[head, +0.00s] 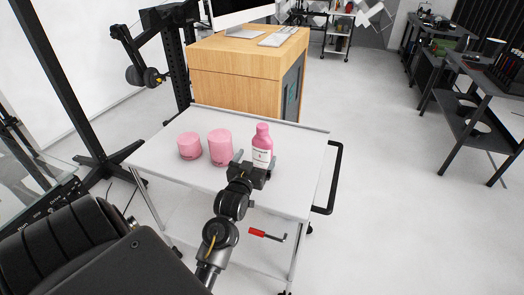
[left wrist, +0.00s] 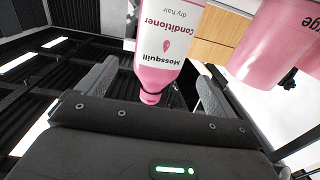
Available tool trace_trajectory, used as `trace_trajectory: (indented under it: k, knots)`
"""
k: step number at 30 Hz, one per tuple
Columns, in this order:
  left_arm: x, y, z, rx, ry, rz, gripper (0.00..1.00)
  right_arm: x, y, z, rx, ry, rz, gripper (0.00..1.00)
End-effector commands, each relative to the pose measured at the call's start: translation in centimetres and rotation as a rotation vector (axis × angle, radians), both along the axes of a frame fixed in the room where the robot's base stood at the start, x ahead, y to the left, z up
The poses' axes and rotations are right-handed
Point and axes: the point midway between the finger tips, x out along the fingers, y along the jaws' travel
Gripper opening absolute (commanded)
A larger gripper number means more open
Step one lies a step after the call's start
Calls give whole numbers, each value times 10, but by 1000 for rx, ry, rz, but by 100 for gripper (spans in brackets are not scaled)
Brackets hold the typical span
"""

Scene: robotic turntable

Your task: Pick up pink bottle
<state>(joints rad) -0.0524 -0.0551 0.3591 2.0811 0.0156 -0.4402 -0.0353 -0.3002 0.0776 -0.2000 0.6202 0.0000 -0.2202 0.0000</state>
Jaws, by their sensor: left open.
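The pink bottle (head: 262,139) stands upright on the white cart top, with a white label and a pink cap. In the left wrist view the bottle (left wrist: 164,77) appears upside down, and its label reads "Conditioner dry hair". My left gripper (head: 256,160) is open at the near side of the bottle, low by the cart top. In the left wrist view its two fingers lie on either side of the bottle, with visible gaps. The gripper hides the lower front of the bottle in the head view. My right gripper is not in view.
Two pink jars, a taller one (head: 220,147) and a shorter one (head: 189,146), stand left of the bottle on the cart (head: 170,176). A wooden desk (head: 240,65) is behind the cart. The cart's black handle (head: 334,180) is on the right. Open floor lies to the right.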

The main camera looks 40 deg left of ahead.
Motion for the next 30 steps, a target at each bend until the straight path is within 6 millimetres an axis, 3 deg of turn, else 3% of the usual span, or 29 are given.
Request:
trace_trajectory:
  k: [3, 11, 21, 29, 30]
  knots:
    - [12, 5, 1, 0, 0, 0, 93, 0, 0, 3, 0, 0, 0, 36]
    - [20, 8, 2, 0, 1, -1, 93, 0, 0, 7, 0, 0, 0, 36]
    - [61, 24, 4, 0, 1, 0, 93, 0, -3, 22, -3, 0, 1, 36]
    - [64, 24, 2, 0, 1, -1, 93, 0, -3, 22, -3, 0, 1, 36]
    - [64, 24, 2, 0, 1, -1, 89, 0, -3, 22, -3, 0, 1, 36]
